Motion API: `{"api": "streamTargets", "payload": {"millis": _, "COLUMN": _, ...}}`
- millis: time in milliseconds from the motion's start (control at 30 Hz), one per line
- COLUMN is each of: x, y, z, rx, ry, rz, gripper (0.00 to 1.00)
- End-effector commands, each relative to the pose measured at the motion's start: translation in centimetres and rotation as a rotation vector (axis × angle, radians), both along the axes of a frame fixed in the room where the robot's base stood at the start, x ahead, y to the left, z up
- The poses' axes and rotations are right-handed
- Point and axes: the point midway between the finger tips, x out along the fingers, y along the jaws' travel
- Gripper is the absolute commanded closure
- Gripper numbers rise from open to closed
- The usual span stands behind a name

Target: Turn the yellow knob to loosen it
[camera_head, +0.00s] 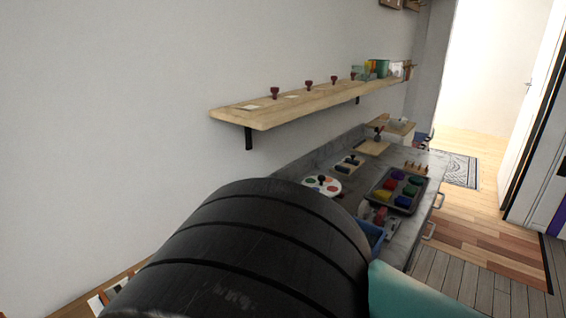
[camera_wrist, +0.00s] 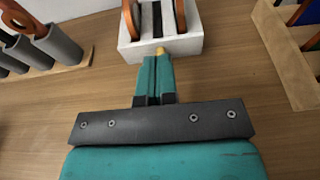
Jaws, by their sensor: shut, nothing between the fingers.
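The yellow knob (camera_wrist: 160,50) shows as a small piece at the front edge of a white block (camera_wrist: 184,45) at the top middle of the wrist view. The block has dark slots, and orange-brown parts stand at its left and right. My teal gripper (camera_wrist: 158,62) is shut and empty, its two fingers side by side. The fingertips lie right in front of the knob and partly cover it; I cannot tell whether they touch it. In the head view I cannot make out the knob, and my dark arm fills the lower middle.
In the wrist view, a wooden rack with grey cylinders (camera_wrist: 62,45) and orange handles stands left, and a wooden tray (camera_wrist: 284,58) with coloured items right. Bare wood lies between. In the head view, a shelf (camera_head: 260,115) juts from the wall above a grey workbench (camera_head: 400,232) holding a paint tray (camera_head: 411,204).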

Motion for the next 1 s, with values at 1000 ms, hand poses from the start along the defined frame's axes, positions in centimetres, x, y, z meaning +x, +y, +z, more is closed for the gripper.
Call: {"api": "streamTargets", "payload": {"millis": 1000, "x": 1.6, "y": 2.2, "z": -0.2, "rx": 0.004, "ry": 0.001, "rz": 0.001, "gripper": 1.0}}
